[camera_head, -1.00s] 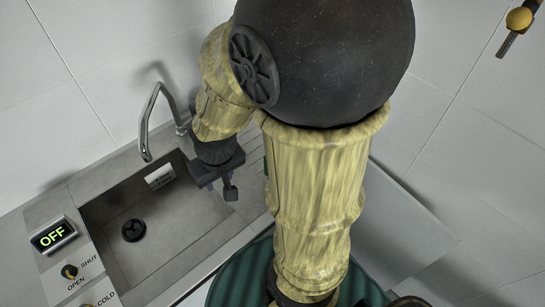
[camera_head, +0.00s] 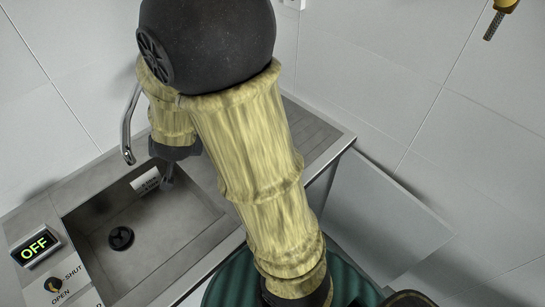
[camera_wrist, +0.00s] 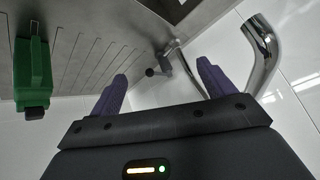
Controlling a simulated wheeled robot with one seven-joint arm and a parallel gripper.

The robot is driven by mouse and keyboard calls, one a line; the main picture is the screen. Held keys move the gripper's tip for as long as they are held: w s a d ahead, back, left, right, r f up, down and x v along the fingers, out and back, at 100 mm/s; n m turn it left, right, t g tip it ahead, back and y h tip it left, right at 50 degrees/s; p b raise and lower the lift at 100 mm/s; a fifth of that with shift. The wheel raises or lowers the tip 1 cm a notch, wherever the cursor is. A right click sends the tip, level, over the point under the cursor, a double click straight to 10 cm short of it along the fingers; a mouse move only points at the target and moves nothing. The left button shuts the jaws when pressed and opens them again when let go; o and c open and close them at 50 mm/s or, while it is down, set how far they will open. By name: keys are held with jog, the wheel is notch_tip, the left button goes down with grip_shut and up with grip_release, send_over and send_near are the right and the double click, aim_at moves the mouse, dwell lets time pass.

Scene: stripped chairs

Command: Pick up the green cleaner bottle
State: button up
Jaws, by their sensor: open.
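The green cleaner bottle (camera_wrist: 32,70) shows at the left edge of the wrist view, on the grooved metal drainboard (camera_wrist: 85,62). It is off to the left of my gripper (camera_wrist: 163,86) and apart from it. The two purple fingers are spread with nothing between them. In the head view my gripper (camera_head: 168,178) is partly hidden by my arm and is over the sink. I cannot see the bottle in the head view; my arm covers part of the counter.
The steel faucet (camera_head: 128,130) rises behind the sink (camera_head: 150,235) and is close beside the right finger in the wrist view (camera_wrist: 262,55). A box reading OFF (camera_head: 37,246) and a SHUT/OPEN knob (camera_head: 54,284) sit on the left counter. A pale panel (camera_head: 385,215) stands right of the counter.

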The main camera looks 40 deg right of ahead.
jog(key=s+d+f+m+g+h+b, duration=0.4)
jog(key=s+d+m+g+h, duration=0.2)
jog(key=d+m+h, duration=0.3)
jog(key=m+g+h, duration=0.1)
jog(key=m+h, duration=0.1)
jog(key=h, duration=0.1)
jog(key=shift+s+d+f+g, duration=0.35)
jog(key=shift+g, duration=0.05)
jog(key=p+x, duration=0.1)
jog(key=x, duration=1.1)
jog(key=shift+d, duration=0.15)
